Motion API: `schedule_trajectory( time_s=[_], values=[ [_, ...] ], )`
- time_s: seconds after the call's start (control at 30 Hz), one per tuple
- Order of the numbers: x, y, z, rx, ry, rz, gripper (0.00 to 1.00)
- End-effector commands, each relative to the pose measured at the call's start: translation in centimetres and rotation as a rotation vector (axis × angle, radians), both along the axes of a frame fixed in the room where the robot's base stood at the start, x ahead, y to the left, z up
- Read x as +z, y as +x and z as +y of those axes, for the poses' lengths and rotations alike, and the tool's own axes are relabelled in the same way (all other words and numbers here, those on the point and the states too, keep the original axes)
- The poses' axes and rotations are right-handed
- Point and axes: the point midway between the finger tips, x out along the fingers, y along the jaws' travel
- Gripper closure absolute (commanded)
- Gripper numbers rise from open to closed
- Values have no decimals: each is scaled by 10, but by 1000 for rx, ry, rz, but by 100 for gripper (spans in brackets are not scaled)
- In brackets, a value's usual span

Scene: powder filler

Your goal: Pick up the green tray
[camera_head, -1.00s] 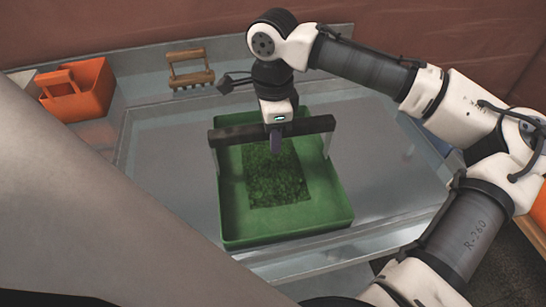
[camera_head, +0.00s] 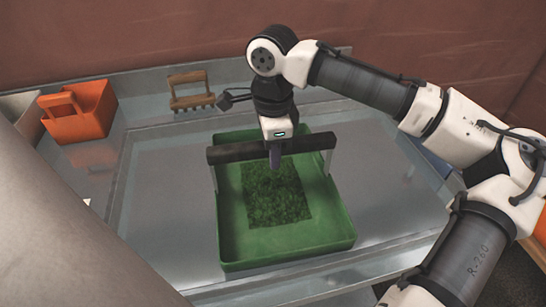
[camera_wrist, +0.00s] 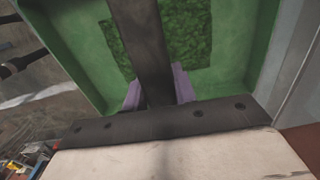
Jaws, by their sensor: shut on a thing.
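The green tray (camera_head: 285,247) is in the middle of the head view, over the sunken metal basin. It has a dark mesh patch (camera_head: 275,193) on its floor and a dark bar handle (camera_head: 232,154) across it on light uprights. My gripper (camera_head: 275,160) is shut on the handle from above, near its middle. In the wrist view the handle (camera_wrist: 142,40) runs between the purple fingers (camera_wrist: 158,90), with the tray's green floor (camera_wrist: 85,60) beyond. Whether the tray's underside touches the metal is hidden.
An orange carrier (camera_head: 82,118) stands at the back left. A brown wooden rake-like tool (camera_head: 190,92) leans by the basin's back edge. The metal basin (camera_head: 165,215) has bare floor left and right of the tray. A reddish wall (camera_head: 150,35) closes the back.

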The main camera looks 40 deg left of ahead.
Motion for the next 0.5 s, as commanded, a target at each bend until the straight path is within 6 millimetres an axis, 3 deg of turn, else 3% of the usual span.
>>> schedule_trajectory(
  time_s=[0.17, 0.5],
  values=[
    [32, 1, 1, -1, 4, -5, 100],
    [124, 0, 1, 0, 4, -3, 100]
  ],
)
